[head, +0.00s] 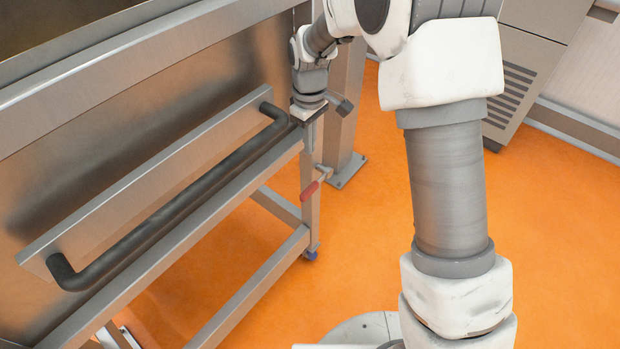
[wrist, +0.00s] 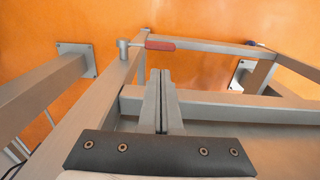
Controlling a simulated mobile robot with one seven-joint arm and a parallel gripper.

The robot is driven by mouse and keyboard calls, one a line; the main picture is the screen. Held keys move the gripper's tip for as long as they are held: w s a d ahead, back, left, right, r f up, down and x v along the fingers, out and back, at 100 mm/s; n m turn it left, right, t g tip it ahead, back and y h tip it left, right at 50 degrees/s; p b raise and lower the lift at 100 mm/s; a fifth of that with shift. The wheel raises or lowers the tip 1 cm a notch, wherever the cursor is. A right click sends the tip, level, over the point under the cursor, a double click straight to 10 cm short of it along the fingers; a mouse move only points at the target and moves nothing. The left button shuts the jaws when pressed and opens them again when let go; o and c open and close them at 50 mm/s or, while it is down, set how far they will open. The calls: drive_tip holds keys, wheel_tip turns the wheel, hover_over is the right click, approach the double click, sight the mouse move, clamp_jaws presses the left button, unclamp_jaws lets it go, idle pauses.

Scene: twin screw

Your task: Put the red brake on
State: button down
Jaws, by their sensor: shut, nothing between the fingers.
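The red brake (head: 310,190) is a small red-handled lever on the leg of the steel frame, below the right end of the black bar. In the wrist view, its red grip (wrist: 160,46) points right from a round metal pivot (wrist: 123,46). My gripper (wrist: 160,73) is shut with nothing between its fingers. Its tips lie below the red grip in the picture, apart from it. In the head view, my gripper is by the frame's corner post, above the brake, and its fingertips are hard to make out there.
A black bar handle (head: 170,205) runs along the steel cart (head: 130,160), left of my gripper. A steel post with a bolted foot (head: 346,172) stands behind the brake. A grey vented cabinet (head: 525,70) is at the back right. The orange floor (head: 370,230) is open right of the frame.

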sight(310, 189)
wheel_tip(310, 189, down, 14)
drive_tip(key=b, duration=0.3)
drive_tip(key=shift+b, duration=0.35)
drive_tip(key=shift+f, duration=0.15)
idle(0.4)
